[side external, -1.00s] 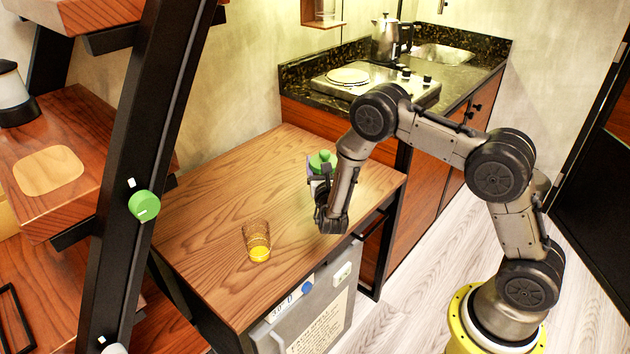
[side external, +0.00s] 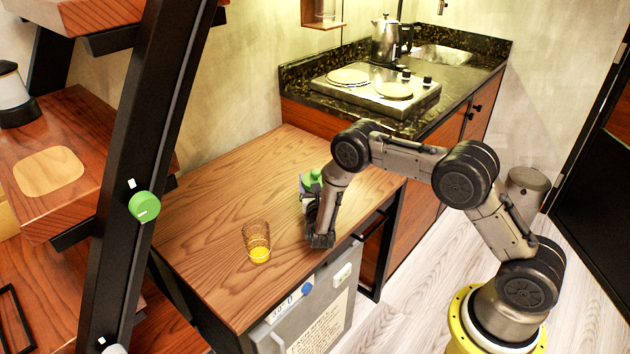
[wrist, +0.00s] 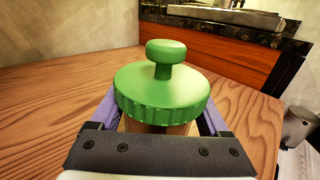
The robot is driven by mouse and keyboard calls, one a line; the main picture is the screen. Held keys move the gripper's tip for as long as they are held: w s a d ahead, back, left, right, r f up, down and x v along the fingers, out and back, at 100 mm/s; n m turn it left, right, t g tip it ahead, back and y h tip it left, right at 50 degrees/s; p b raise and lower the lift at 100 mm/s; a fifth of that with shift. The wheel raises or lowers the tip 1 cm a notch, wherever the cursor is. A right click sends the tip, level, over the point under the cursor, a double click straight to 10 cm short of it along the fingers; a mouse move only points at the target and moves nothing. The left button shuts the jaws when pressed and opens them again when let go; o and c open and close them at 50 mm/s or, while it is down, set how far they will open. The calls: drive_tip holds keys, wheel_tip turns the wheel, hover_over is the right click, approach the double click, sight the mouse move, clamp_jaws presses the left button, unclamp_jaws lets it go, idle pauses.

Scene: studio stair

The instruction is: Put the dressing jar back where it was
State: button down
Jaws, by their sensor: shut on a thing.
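The dressing jar (side external: 313,178) has a green lid with a round knob and stands upright over the wooden table (side external: 215,205), near its right side. My gripper (side external: 308,196) is shut on the jar. In the wrist view the jar's green lid (wrist: 162,90) fills the middle, with my gripper's purple fingers (wrist: 160,122) on both sides of the body below it. The jar's lower part is mostly hidden by my gripper and the lid, so I cannot tell whether its base touches the table.
A glass with yellow contents (side external: 257,243) stands left of my gripper, near the front edge. A black sloping post with a green knob (side external: 144,206) rises at the left. A counter with a hob (side external: 375,90) and kettle (side external: 385,38) is behind. The table's left and back are clear.

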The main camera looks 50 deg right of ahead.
unclamp_jaws()
drive_tip(key=shift+f, duration=0.15)
